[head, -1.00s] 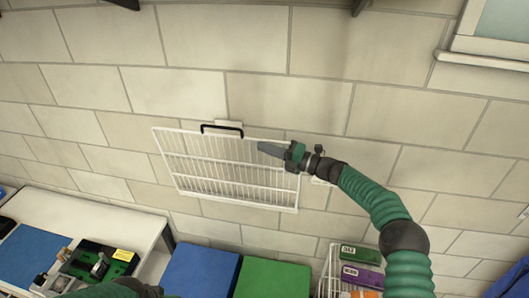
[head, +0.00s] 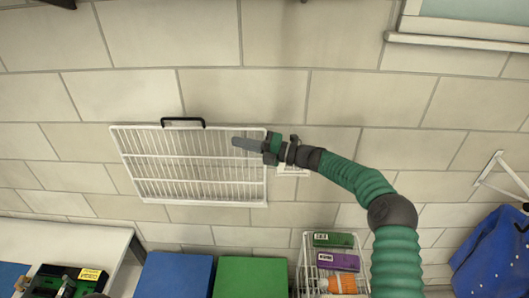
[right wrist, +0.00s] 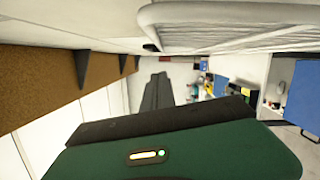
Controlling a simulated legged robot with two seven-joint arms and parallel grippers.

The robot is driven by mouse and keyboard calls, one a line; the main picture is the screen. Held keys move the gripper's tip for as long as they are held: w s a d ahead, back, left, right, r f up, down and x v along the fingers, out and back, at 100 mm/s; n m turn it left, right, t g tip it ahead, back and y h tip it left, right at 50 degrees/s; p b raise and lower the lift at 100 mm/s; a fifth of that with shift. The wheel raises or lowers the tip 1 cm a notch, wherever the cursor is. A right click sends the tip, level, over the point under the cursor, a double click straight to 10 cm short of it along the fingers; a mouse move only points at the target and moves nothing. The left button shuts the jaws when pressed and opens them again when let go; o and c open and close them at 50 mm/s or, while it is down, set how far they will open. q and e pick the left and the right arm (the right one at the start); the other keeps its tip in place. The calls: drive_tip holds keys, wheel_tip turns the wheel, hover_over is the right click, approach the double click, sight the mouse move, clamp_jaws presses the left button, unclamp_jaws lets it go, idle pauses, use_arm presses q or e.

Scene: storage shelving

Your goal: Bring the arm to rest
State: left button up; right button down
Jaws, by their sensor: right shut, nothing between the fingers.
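My right arm (head: 395,255) is green and ribbed. It rises from the lower right and bends to the left. My right gripper (head: 240,144) is shut and empty, its grey fingers pointing left in front of the right part of a white wire rack (head: 160,180) on the wall. Whether it touches the rack I cannot tell. In the right wrist view, the dark fingers (right wrist: 158,92) lie together beyond the green gripper housing, and white wire bars (right wrist: 230,20) pass close above. My left gripper does not show clearly.
A blue box (head: 172,275) and a green box (head: 250,278) stand below. A wire basket (head: 305,270) holds several packages. A white table (head: 60,240) is at lower left, a blue bag (head: 490,255) at right. The wall above the rack is mostly clear.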

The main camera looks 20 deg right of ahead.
drive_tip(key=r+b+v, duration=0.1)
drive_tip(key=b+v, duration=0.3)
drive_tip(key=v, duration=0.7)
drive_tip(key=s+a+f+n+g+h+b, duration=0.45)
drive_tip(key=s+f+n, duration=0.4)
drive_tip(key=f, duration=0.45)
drive_tip(key=s+a+f+n+g+h+b, duration=0.35)
drive_tip(key=s+a+f+n, duration=0.4)
drive_tip(key=f, duration=0.55)
drive_tip(key=s+d+f+n+h+b, duration=0.2)
drive_tip(key=s+d+f+n+h, duration=0.2)
drive_tip(key=s+n, duration=0.5)
drive_tip(key=s+d+f+n+h+b, duration=0.3)
drive_tip(key=s+n, duration=0.6)
drive_tip(key=n, duration=0.6)
drive_tip(key=shift+d+f+t+h, duration=0.4)
drive_tip(key=shift+d+f, duration=0.85)
drive_tip(key=shift+d, duration=0.2)
